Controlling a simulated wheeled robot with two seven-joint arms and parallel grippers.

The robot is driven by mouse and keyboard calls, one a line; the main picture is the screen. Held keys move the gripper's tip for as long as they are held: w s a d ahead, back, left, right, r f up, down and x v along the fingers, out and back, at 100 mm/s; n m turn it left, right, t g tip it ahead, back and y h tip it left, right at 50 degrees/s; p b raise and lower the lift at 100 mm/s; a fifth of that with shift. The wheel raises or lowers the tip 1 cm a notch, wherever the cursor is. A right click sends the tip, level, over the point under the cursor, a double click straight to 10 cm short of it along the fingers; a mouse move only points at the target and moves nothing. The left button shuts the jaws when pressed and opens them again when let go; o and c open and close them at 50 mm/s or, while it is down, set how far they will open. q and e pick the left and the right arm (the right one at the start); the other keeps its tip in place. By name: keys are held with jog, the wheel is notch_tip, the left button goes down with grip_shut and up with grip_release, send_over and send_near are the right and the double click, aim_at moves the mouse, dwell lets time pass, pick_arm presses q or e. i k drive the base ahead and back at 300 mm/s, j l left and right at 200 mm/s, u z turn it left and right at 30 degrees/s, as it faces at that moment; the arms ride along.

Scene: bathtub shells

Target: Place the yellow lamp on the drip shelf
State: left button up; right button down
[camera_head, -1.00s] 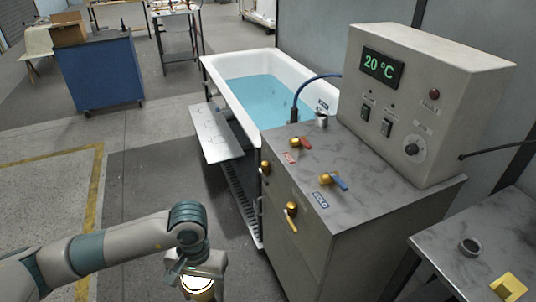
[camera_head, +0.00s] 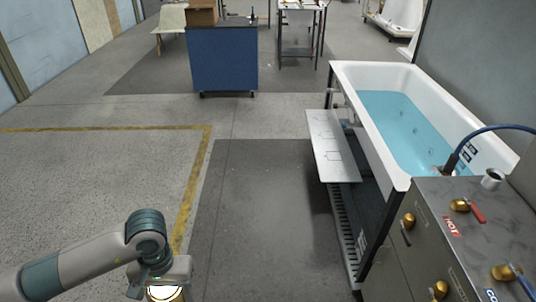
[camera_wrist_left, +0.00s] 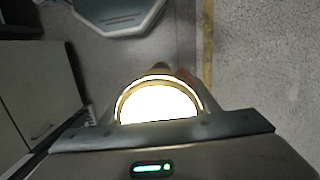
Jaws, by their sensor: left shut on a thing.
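The yellow lamp (camera_head: 164,293) is held in my left gripper (camera_head: 160,278) at the bottom left of the head view. Its face glows bright white; its lower part is cut off by the picture edge. In the left wrist view the lamp (camera_wrist_left: 160,103) shows as a glowing half disc with a yellowish rim between the fingers of my left gripper (camera_wrist_left: 162,122). The drip shelf (camera_head: 330,146), a flat light grey plate with a square outline, juts from the tub's left side. It looks empty and lies well away, up and right of the gripper. My right gripper is out of view.
The white bathtub (camera_head: 348,76) holds blue water. A slatted lower rack (camera_head: 346,232) runs under the shelf. Floor between my left arm and the shelf is clear.

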aim_at(337, 173)
jog(key=i+j, duration=0.15)
jog(key=i, duration=0.95)
jog(key=i+z, duration=0.2)
jog(key=i, duration=0.35)
jog(key=i+j+z, duration=0.2)
jog(key=i, duration=0.3)
jog(key=i+z, duration=0.25)
jog(key=z, duration=0.15)
jog(key=i+z, duration=0.5)
jog(key=z, duration=0.25)
